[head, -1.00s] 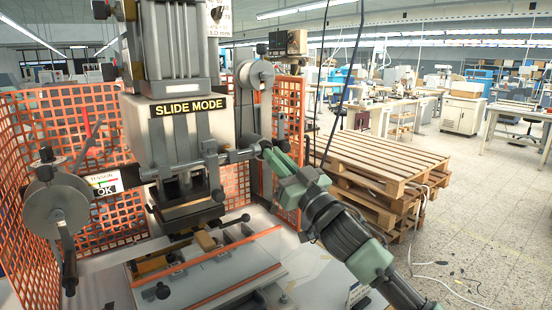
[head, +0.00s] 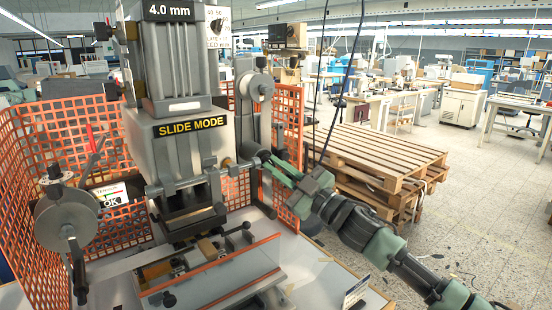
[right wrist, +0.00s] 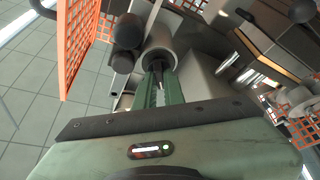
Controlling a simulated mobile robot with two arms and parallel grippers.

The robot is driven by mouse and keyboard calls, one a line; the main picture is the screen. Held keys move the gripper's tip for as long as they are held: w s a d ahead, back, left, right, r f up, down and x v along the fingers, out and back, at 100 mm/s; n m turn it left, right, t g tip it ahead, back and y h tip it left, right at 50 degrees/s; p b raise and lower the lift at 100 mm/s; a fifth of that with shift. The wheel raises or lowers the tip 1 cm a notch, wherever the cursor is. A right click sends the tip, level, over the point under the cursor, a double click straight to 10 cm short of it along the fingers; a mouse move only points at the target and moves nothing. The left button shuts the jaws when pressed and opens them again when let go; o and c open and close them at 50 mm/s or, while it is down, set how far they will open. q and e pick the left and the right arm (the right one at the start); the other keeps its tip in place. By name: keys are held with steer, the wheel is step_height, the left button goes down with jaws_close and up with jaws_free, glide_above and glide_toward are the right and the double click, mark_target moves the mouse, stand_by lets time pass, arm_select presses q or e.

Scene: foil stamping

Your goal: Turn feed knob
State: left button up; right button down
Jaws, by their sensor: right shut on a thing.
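My left gripper is not in view.
An orange mesh guard (head: 28,190) surrounds the press. A foil reel (head: 66,218) with a crank is at left. The work bed (head: 240,265) lies below.

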steer(key=n+p, duration=0.1)
steer(key=n+g+p, duration=0.1)
steer(key=n, duration=0.1)
steer(key=n+g, duration=0.1)
steer(key=shift+d+r+n+p, duration=0.1)
steer(key=shift+r+n+p, duration=0.2)
steer(key=shift+p, duration=0.1)
steer(key=n+g+p, duration=0.1)
steer(key=n, duration=0.1)
steer(key=shift+f+n+p, duration=0.1)
steer(key=shift+n+p, duration=0.3)
steer(key=shift+f+n+g, duration=0.1)
steer(key=shift+n+g, duration=0.2)
steer(key=shift+n, duration=0.2)
steer(key=shift+p, duration=0.3)
steer(key=c, duration=1.5)
jaws_free()
